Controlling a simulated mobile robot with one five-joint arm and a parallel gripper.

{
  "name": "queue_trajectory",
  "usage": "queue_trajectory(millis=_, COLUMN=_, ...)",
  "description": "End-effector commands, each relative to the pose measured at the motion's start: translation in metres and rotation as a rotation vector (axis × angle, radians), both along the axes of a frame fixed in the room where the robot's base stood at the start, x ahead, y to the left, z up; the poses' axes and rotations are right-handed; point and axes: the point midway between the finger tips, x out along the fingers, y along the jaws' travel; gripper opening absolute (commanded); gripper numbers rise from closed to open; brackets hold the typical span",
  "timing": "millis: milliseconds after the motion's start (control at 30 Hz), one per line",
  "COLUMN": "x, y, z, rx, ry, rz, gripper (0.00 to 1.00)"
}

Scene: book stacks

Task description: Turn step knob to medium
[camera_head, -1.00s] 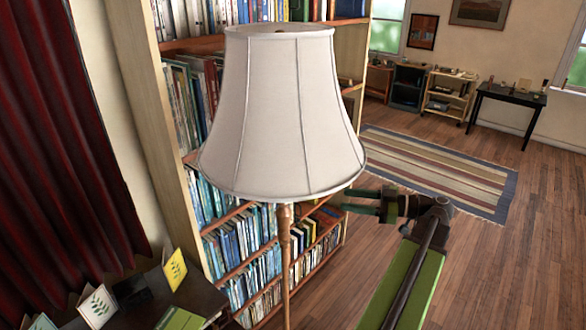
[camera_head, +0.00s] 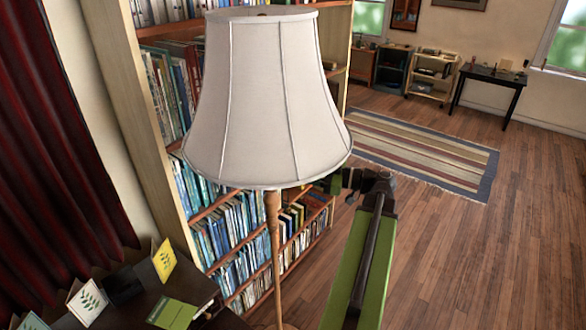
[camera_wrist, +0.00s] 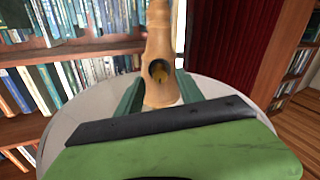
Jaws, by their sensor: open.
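A floor lamp stands in front of me with a pale fabric shade (camera_head: 265,100) and a thin wooden stem (camera_head: 273,235). My gripper (camera_wrist: 159,80) is open, with one green finger on each side of the neck's end. I cannot tell whether the fingers touch it. In the head view my gripper is mostly hidden behind the shade's lower right rim. The knob is not visible there.
A full bookcase (camera_head: 122,70) stands close behind the lamp. A dark table (camera_head: 150,300) with cards and a green book (camera_head: 172,313) is at lower left, beside a red curtain (camera_head: 60,130). Open wooden floor (camera_head: 460,260) and a striped rug (camera_head: 420,150) lie to the right.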

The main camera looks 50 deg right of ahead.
Motion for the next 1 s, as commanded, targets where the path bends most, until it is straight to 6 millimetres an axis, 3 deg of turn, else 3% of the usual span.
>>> queue_trajectory(millis=200, x=0.02, y=0.01, z=0.0, rx=0.0, ry=0.0, rz=0.001, gripper=0.44)
queue_trajectory(millis=467, x=0.022, y=0.011, z=0.0, rx=0.0, ry=0.0, rz=0.001, gripper=0.44)
queue_trajectory(millis=800, x=0.022, y=0.011, z=0.0, rx=0.0, ry=0.0, rz=0.001, gripper=0.02)
queue_trajectory(millis=1000, x=0.024, y=0.009, z=0.0, rx=0.0, ry=0.0, rz=0.003, gripper=0.0)
